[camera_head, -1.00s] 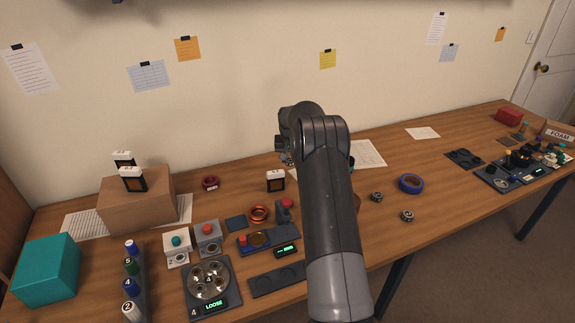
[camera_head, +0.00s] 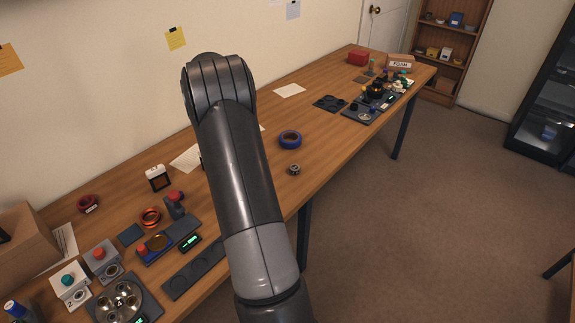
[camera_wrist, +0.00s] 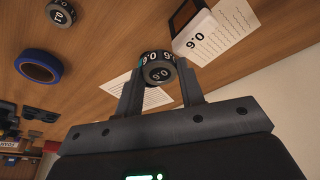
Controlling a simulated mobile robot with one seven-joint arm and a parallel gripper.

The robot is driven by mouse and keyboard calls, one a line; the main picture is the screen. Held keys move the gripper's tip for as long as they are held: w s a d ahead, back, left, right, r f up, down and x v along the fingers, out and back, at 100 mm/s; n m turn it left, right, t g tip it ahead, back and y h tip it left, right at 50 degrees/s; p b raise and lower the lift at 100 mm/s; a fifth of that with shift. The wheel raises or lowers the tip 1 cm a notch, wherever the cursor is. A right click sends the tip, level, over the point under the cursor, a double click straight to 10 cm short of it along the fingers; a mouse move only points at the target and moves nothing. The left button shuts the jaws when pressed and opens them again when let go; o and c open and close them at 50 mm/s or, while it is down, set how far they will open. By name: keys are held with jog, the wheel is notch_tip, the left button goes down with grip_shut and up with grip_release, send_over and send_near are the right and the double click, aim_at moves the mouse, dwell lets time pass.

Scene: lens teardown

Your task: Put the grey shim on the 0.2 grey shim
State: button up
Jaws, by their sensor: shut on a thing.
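My gripper (camera_wrist: 159,82) is shut on a dark grey ring-shaped shim (camera_wrist: 159,72) in the wrist view, with pale figures on its face. Another dark rim with white figures (camera_wrist: 150,56) shows just beyond it; I cannot tell whether it is part of the held shim or a second one. A grey shim (camera_head: 294,169) lies alone on the table in the head view. A dark ring with a white label, likely the same shim, shows at the wrist view's upper left (camera_wrist: 60,12); its figures are hard to read. In the head view my arm hides my gripper.
A blue ring (camera_head: 290,139) lies behind the lone shim; it also shows in the wrist view (camera_wrist: 38,66). A white-topped dark block (camera_wrist: 194,28) stands right of my gripper in the wrist view. Fixtures crowd the table's near left; a dark tray (camera_head: 330,103) lies farther right.

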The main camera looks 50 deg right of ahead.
jog(key=s+d+r+m, duration=0.15)
jog(key=s+d, duration=0.35)
jog(key=s, duration=0.7)
jog(key=s+d+m+g+h, duration=0.1)
jog(key=s+d+m, duration=0.3)
jog(key=s, duration=0.7)
jog(key=s+d+m, duration=0.2)
jog(key=s+d, duration=0.5)
jog(key=s, duration=0.5)
send_over(295, 166)
jog(key=a, duration=0.1)
jog(key=f, duration=0.6)
jog(key=shift+s+f, duration=0.3)
jog(key=shift+f, duration=2)
jog(key=shift+f, duration=0.1)
jog(key=o, duration=1)
jog(key=v, duration=1.2)
jog(key=shift+w+a, duration=0.15)
jog(key=shift+w, duration=0.05)
